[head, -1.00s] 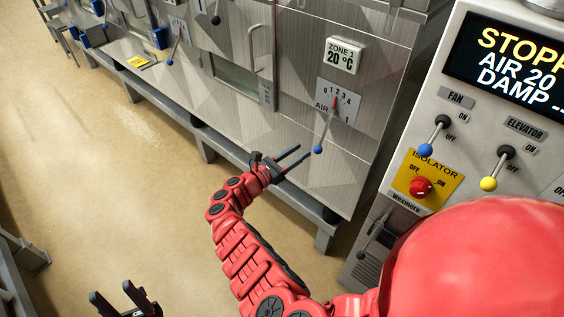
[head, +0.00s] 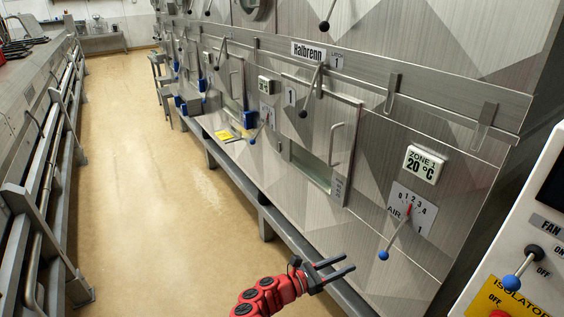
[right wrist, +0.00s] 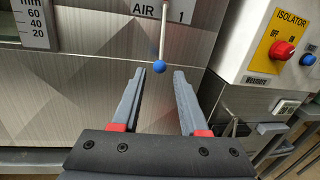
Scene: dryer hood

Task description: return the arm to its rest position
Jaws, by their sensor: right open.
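My right arm is red and comes up from the bottom of the head view. Its right gripper (head: 348,266) is open and empty, in front of the lower steel panel, below and left of the blue-knobbed air lever (head: 384,254). In the right wrist view the two jaws (right wrist: 158,85) stand wide apart with nothing between them. The air lever's blue ball (right wrist: 159,66) hangs just beyond the fingertips, apart from them as far as I can tell. My left gripper is not in the head view now.
The steel dryer wall (head: 375,160) runs along the right, with a grey rail (head: 250,188) at its foot. The control cabinet (head: 510,230) stands at far right. A railed steel structure (head: 40,190) lines the left. The tan floor aisle (head: 150,200) between is clear.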

